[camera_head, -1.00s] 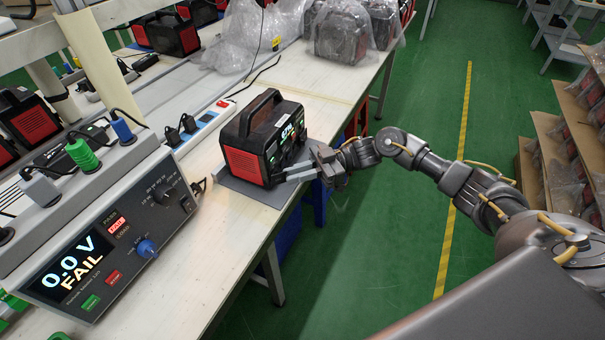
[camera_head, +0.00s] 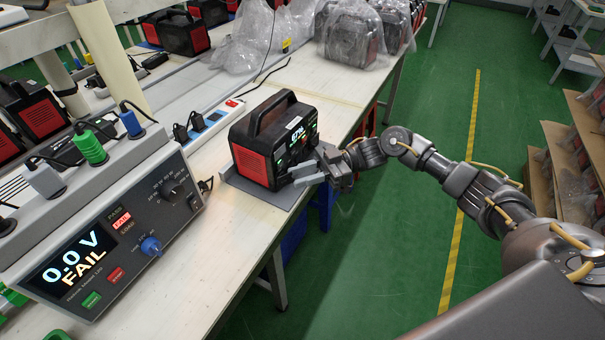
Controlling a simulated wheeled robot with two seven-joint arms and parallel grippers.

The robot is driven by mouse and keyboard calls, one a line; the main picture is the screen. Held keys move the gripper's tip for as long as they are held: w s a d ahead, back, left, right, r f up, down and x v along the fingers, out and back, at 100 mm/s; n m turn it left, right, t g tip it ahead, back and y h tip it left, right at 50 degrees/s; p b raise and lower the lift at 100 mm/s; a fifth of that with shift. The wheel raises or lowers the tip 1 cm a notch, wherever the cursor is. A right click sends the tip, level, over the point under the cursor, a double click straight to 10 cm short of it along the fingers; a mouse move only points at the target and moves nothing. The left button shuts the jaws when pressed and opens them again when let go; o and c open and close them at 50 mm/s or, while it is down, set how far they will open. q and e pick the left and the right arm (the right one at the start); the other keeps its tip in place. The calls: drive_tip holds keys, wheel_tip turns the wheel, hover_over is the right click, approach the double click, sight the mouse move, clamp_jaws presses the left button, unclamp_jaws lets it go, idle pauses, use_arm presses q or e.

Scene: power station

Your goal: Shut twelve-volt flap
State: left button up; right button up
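A black and red portable power station (camera_head: 268,140) with a top handle stands on a grey plate (camera_head: 242,184) at the bench's right edge. Its front panel, with a small lit display, faces right. My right gripper (camera_head: 296,174) is at the lower part of this panel, its light grey fingers pointing left at it. The fingers lie close together at the panel; whether they touch it or have a gap between them is too small to tell. The twelve-volt flap cannot be made out; the fingers cover part of the panel. My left gripper is not in view.
A tester (camera_head: 110,245) reading "0.0 V FAIL" stands at the left front. A power strip (camera_head: 212,124) lies behind the power station. Plastic-wrapped units (camera_head: 352,38) stand farther back on the bench. The green floor right of the bench is clear.

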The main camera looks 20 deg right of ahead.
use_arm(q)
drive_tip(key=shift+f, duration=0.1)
use_arm(e)
drive_tip(key=shift+o, duration=0.2)
drive_tip(key=shift+d, duration=0.1)
drive_tip(key=shift+w+d, duration=0.1)
drive_tip(key=shift+d, duration=0.25)
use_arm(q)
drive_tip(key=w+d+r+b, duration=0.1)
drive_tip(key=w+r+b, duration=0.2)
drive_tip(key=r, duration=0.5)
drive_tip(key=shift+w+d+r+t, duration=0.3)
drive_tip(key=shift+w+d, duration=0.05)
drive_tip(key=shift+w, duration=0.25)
use_arm(e)
drive_tip(key=d, duration=1)
drive_tip(key=shift+o, duration=0.2)
